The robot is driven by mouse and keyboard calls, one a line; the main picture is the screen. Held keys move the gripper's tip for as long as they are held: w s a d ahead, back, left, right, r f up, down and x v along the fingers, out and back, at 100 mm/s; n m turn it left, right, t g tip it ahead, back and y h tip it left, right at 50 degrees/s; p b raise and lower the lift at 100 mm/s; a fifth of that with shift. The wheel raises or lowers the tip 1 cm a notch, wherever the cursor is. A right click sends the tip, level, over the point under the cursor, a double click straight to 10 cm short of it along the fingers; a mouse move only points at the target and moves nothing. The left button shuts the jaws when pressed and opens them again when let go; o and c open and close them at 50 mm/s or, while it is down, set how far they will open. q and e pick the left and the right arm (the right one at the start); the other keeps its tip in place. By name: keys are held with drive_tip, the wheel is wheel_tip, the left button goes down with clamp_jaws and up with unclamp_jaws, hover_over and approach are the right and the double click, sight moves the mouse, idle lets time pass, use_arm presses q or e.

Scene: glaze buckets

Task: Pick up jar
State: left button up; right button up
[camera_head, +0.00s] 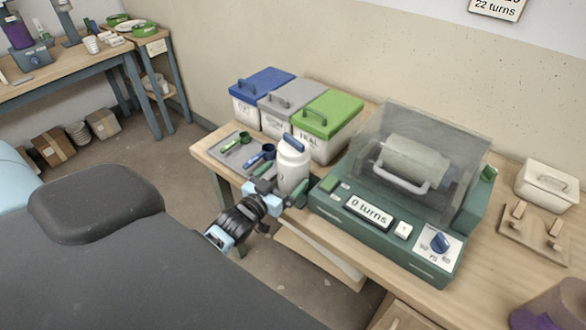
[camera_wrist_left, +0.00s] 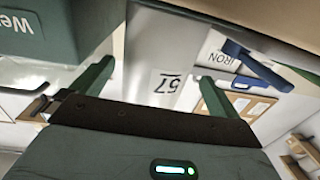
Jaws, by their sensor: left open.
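The jar (camera_head: 293,172) is white with a blue bar handle on top. It stands upright near the front edge of the workbench, left of the green machine. My left gripper (camera_head: 279,187) is at the near side of the jar, open, with its green fingers toward the jar's lower part. In the left wrist view, a pale jar wall (camera_wrist_left: 148,50) with a label reading 57 lies between the two spread fingers (camera_wrist_left: 156,75). I cannot tell whether either finger touches it. My right gripper is not in view.
The green machine (camera_head: 365,228) with a clear cover stands close on the right. Blue-, grey- and green-lidded bins (camera_head: 328,146) stand behind the jar. A grey tray (camera_head: 232,158) with scoops lies to the left. A white lidded box (camera_head: 545,190) is far right.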

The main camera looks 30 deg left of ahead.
sight(294, 138)
use_arm(q)
drive_tip(key=w, duration=0.4)
drive_tip(key=shift+w+d+r, duration=0.1)
drive_tip(key=shift+w+d, duration=0.1)
drive_tip(key=shift+d, duration=0.05)
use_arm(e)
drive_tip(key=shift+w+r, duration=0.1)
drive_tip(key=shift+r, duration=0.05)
use_arm(q)
drive_tip(key=c, duration=1.1)
drive_tip(key=shift+r, duration=0.25)
drive_tip(key=shift+c, duration=0.5)
drive_tip(key=shift+w+r, duration=0.1)
drive_tip(key=shift+r, duration=0.45)
wheel_tip(294, 138, up, 8)
drive_tip(key=shift+f+p, duration=0.2)
drive_tip(key=shift+p, duration=0.45)
drive_tip(key=shift+r, duration=0.7)
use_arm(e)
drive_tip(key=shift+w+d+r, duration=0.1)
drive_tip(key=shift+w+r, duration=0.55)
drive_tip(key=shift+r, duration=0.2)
use_arm(q)
drive_tip(key=shift+r, duration=0.1)
